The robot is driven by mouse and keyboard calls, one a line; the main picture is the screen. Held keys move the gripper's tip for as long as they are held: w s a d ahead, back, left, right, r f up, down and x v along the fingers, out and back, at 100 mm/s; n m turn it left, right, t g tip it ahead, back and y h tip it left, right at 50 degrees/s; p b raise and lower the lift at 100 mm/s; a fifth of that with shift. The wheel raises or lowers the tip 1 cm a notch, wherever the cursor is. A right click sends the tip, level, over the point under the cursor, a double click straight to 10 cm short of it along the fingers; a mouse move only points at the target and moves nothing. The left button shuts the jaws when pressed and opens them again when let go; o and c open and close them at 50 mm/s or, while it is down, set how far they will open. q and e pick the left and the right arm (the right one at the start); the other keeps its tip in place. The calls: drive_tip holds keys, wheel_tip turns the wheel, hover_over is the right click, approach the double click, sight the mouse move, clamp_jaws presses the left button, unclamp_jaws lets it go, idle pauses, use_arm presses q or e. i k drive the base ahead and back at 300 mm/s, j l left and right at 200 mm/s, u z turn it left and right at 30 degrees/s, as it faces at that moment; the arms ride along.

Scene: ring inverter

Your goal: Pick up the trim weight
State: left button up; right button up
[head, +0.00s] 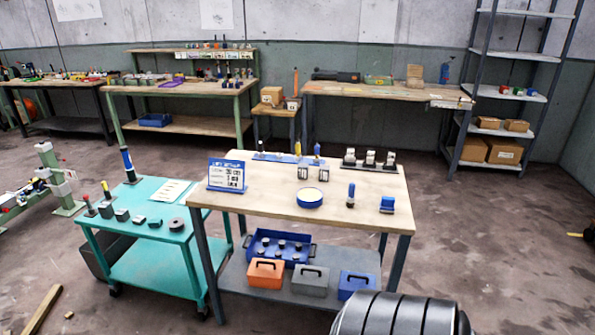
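I cannot tell for sure which thing is the trim weight. Several small dark grey blocks stand in a row on the teal cart (150,282), one of them a block (122,214) near its middle. A dark round disc (177,224) lies near the cart's right edge. On the wooden workbench (260,208), small grey-and-white pieces (370,157) stand on a dark rack at the back right. Neither my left gripper nor my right gripper is in view.
The workbench also holds a blue sign (226,175), a round blue-rimmed dish (310,198) and a blue block (387,205). Its lower shelf carries a blue tray (262,246) and toolboxes (266,272). Floor right of the workbench is mostly clear. A wood plank (42,309) lies lower left.

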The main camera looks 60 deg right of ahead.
sight(325, 169)
drive_tip(key=z, duration=2.2)
drive_tip(key=i+u, duration=0.25)
drive_tip(key=i, duration=0.3)
drive_tip(key=i+l+u, duration=0.25)
drive_tip(key=i, duration=0.3)
drive_tip(key=i+l+u, duration=0.25)
drive_tip(key=i, duration=0.25)
